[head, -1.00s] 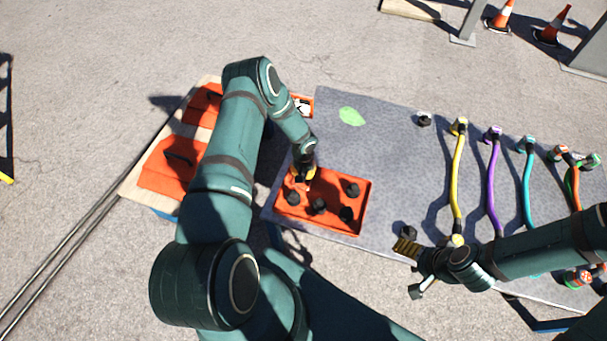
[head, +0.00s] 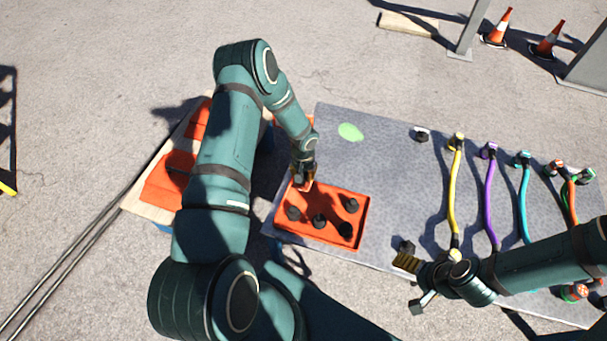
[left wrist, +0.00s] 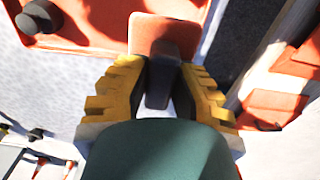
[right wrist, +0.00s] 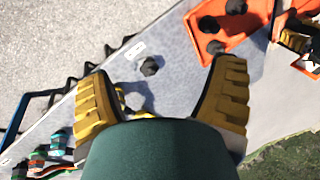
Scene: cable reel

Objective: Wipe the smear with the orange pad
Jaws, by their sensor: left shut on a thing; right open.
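The smear (head: 350,131) is a light green patch near the back left of the grey table. My left gripper (head: 304,178) is at the back left edge of the orange tray (head: 333,240). In the left wrist view its yellow fingers (left wrist: 160,85) are shut on the dark handle of the orange pad (left wrist: 165,33). The pad appears raised by the tray, apart from the smear; its underside is hidden. My right gripper (head: 412,284) is open and empty over the table's front edge; its spread fingers also show in the right wrist view (right wrist: 160,100).
Several black knobs stand in the tray. Yellow (head: 456,190), purple (head: 489,200) and teal (head: 524,200) cables lie to the right. A black knob (head: 422,134) stands at the back.

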